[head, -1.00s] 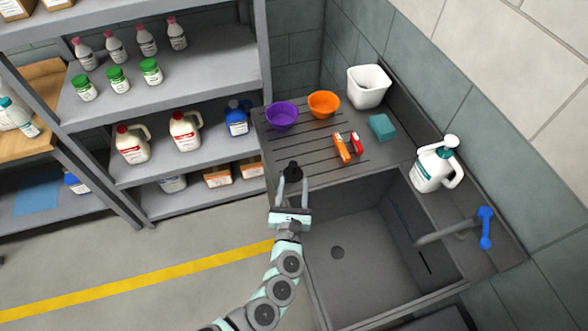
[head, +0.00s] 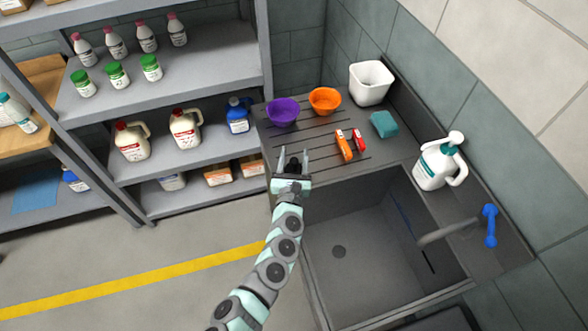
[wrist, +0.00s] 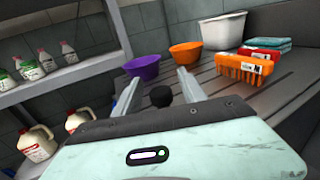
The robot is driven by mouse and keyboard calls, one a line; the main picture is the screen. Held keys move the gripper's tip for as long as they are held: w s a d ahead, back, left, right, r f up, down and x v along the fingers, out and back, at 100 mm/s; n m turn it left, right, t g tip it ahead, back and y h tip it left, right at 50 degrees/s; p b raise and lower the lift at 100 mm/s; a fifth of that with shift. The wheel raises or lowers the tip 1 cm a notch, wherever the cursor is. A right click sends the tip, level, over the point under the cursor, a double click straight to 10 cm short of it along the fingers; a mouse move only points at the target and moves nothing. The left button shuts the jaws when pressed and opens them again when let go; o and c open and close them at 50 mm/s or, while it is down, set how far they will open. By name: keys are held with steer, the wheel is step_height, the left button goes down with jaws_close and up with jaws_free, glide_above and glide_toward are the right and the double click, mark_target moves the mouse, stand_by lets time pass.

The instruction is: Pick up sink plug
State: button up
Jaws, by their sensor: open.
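The sink plug (wrist: 160,96) is a small black piece with a rounded top on the ribbed drainboard. In the wrist view it shows between my gripper's two fingers, with its lower part hidden behind the gripper body. In the head view my gripper hides most or all of it. My gripper (head: 293,153) is open over the left front part of the drainboard, and its fingers also show in the wrist view (wrist: 158,80), one on each side of the plug. I cannot tell whether either finger touches it.
A purple bowl (head: 283,112), orange bowl (head: 325,101), white bin (head: 370,83), orange brush (head: 344,145), red brush (head: 359,139) and teal sponge (head: 384,124) stand farther back on the drainboard. The sink basin (head: 365,255) lies right of my arm. Shelves (head: 190,80) stand to the left.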

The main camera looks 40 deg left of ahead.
steer(key=shift+w+a, duration=0.25)
steer(key=shift+w, duration=0.2)
jaws_close()
stand_by(0.3)
